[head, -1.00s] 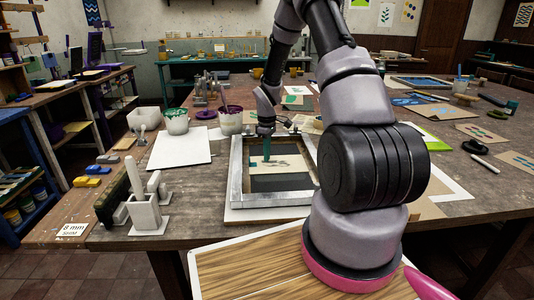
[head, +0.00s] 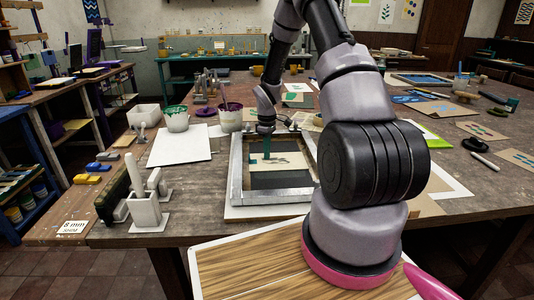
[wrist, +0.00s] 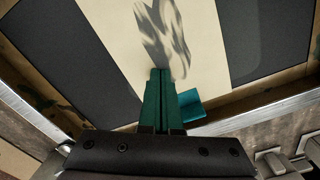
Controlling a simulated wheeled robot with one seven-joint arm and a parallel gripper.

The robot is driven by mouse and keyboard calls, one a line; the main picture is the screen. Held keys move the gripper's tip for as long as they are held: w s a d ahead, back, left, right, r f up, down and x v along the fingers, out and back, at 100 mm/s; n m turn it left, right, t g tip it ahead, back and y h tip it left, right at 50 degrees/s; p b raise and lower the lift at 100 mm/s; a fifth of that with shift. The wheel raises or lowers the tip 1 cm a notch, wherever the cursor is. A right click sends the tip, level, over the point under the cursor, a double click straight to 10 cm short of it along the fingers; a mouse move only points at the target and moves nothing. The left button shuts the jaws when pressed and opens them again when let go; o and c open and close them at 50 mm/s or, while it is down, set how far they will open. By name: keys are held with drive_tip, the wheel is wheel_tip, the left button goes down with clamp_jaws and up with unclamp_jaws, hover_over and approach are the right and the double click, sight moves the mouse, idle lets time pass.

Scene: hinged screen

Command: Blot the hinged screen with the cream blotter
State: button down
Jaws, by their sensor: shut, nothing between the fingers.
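The hinged screen (head: 236,170) is a metal-edged frame around a dark mesh (head: 282,181), lying flat on the table. A cream sheet, which appears to be the blotter (head: 288,163), lies across the mesh. In the wrist view the cream sheet (wrist: 115,45) has blurred grey marks, and dark mesh shows on both sides. My gripper (head: 267,157) points down over the sheet, near the screen's far side. Its green fingers (wrist: 160,72) are together and empty in the wrist view. A small teal piece (wrist: 193,106) sits beside them. Whether the fingertips touch the sheet I cannot tell.
A white board (head: 180,146) lies left of the screen. Paint pots (head: 176,118) stand behind it. A grey clamp stand (head: 147,208) and a squeegee-like bar (head: 113,195) are at the left front. My arm covers the screen's right side.

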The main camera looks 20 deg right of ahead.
drive_tip(key=shift+r, duration=3.45)
drive_tip(key=s+a+r+m+t, duration=0.25)
drive_tip(key=s+r, duration=0.25)
drive_tip(key=r, duration=0.6)
drive_tip(key=s+a+r+m+t, duration=0.1)
drive_tip(key=s+r+m, duration=0.35)
drive_tip(key=r, duration=0.75)
drive_tip(key=s+a+r+m+t, duration=0.1)
drive_tip(key=s+r+m, duration=0.1)
drive_tip(key=s, duration=0.4)
drive_tip(key=s+a+r+m+t+y, duration=0.1)
drive_tip(key=s+a+r+m, duration=0.1)
drive_tip(key=s+r, duration=0.3)
drive_tip(key=s+a+r+m+t+y, duration=0.1)
drive_tip(key=s+r+m, duration=0.1)
drive_tip(key=s, duration=0.6)
drive_tip(key=shift+s+a+r+t, duration=0.35)
drive_tip(key=shift+r, duration=0.45)
